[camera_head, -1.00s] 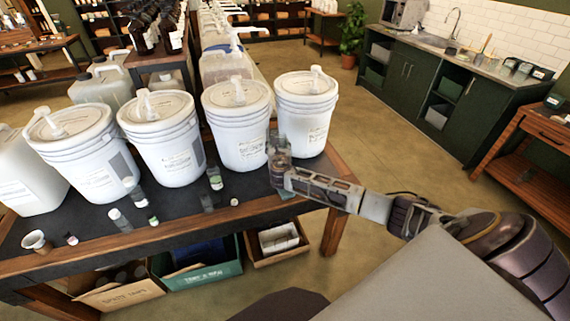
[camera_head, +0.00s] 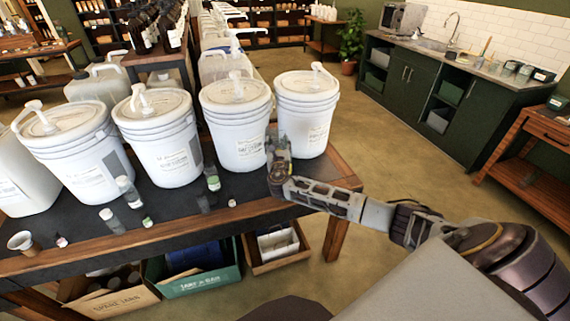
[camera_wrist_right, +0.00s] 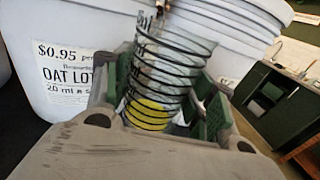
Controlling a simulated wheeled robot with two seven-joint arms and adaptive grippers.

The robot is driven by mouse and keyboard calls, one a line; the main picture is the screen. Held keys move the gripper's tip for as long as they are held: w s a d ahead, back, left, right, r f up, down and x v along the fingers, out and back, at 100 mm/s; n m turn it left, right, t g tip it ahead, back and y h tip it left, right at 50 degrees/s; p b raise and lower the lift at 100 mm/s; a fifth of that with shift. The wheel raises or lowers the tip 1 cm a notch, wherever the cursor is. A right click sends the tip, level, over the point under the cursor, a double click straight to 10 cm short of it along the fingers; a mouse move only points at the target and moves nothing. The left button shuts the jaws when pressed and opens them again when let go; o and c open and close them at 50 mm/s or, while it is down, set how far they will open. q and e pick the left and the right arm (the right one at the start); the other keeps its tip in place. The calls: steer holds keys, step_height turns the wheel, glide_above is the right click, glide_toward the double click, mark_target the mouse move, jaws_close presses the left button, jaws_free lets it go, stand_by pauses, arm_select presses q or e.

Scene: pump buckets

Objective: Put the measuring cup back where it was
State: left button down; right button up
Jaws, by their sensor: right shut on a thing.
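The measuring cup (camera_wrist_right: 168,70) is clear, with dark rings around it and a yellow band near its bottom. My right gripper (camera_wrist_right: 165,100) is shut on it, with green-padded fingers on both sides. The cup is tilted in the right wrist view, in front of the white buckets. In the head view the right gripper (camera_head: 278,160) is at the right end of the table, before the gap between the two rightmost buckets. The cup is small and blurred there, and I cannot tell whether it touches the table. My left gripper is not in view.
Several white pump buckets (camera_head: 235,135) stand in a row behind the gripper; one in the wrist view bears an oat label (camera_wrist_right: 70,75). Small bottles (camera_head: 211,178) and a beige cup (camera_head: 22,243) stand on the dark tabletop (camera_head: 175,210). Crates (camera_head: 200,284) sit below.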

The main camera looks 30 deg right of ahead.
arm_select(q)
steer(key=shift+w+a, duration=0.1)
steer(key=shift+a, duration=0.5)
arm_select(e)
steer(key=shift+a, duration=0.1)
